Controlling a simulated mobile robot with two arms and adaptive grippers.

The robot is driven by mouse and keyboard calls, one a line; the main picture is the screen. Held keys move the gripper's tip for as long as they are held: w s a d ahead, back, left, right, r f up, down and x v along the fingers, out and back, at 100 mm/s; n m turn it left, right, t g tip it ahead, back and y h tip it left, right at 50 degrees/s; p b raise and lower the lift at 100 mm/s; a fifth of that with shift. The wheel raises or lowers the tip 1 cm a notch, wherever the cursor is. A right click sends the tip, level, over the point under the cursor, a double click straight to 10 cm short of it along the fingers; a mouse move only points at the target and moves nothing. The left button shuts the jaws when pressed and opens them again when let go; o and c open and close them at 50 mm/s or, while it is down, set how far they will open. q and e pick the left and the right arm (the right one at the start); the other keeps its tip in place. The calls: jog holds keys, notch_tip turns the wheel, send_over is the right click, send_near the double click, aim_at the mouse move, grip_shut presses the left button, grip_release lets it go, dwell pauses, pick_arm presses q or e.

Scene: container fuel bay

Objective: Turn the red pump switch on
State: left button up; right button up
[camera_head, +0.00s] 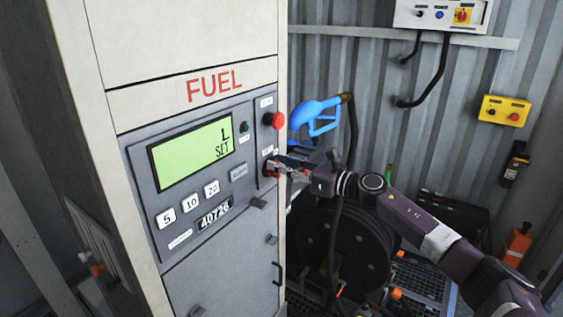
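The fuel pump cabinet (138,57) stands at the left, with a grey control panel and a lit green display (190,152) reading "L SET". The red pump switch (267,169) appears as a small red patch low on the narrow right strip of the panel, mostly covered by the gripper. My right gripper (274,168) is at this switch, its fingers pointing left toward the panel. I cannot tell whether the fingers touch or grip the switch, or which way it is turned.
A red mushroom button (275,120) sits just above my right gripper. A blue fuel nozzle (314,113) hangs behind it. A black hose reel (345,247) stands below my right arm. A yellow box with a red button (504,110) is on the wall.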

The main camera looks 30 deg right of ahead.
jog(key=shift+s, duration=0.1)
jog(key=shift+c, duration=0.5)
grip_shut()
pick_arm(q)
jog(key=shift+s, duration=0.3)
